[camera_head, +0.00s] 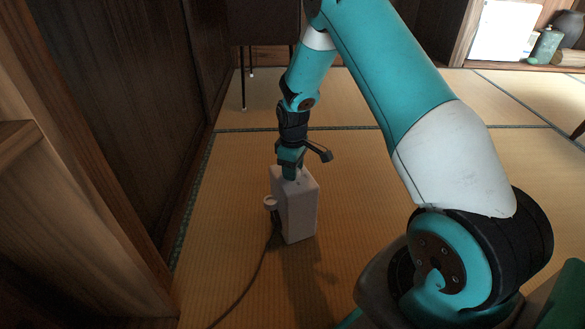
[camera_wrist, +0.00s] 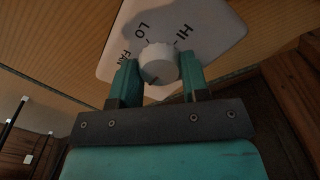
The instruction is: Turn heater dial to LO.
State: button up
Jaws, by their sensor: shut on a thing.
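The heater (camera_head: 296,210) is a pale upright box standing on the tatami. My gripper (camera_head: 290,168) points straight down onto its top. In the wrist view, the heater's white top panel (camera_wrist: 208,30) carries the labels HI, LO and FAN around a round pale dial (camera_wrist: 158,62). My gripper (camera_wrist: 160,72) has one teal finger on each side of the dial and is shut on it. A dark mark shows at the dial's lower edge, towards my gripper's palm; I cannot tell for sure which setting the dial points to.
A dark cord (camera_head: 255,280) runs from a small round pale fitting (camera_head: 270,202) on the heater's left side along the floor. A wooden wall (camera_head: 110,110) stands to the left, and a dark thin-legged piece of furniture (camera_head: 264,22) behind. The tatami right of the heater is clear.

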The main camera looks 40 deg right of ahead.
jog(key=shift+r+m+p, duration=0.15)
jog(key=shift+m+p, duration=0.15)
jog(key=shift+p, duration=0.15)
jog(key=m+p, duration=0.1)
jog(key=p, duration=0.2)
jog(key=shift+r+m, duration=0.15)
jog(key=shift+m, duration=0.25)
jog(key=m+p, duration=0.2)
jog(key=p, duration=0.1)
jog(key=shift+m, duration=0.3)
jog(key=m+p, duration=0.3)
jog(key=shift+m, duration=0.4)
jog(key=m+p, duration=0.3)
jog(key=m, duration=0.1)
jog(key=m+p, duration=0.1)
jog(key=m, duration=0.2)
jog(key=m+p, duration=0.2)
jog(key=shift+f+m, duration=0.2)
jog(key=shift+m, duration=0.2)
jog(key=shift+w+m+p, duration=0.1)
jog(key=shift+m+p, duration=0.65)
jog(key=shift+m, duration=1.75)
jog(key=shift+f, duration=0.1)
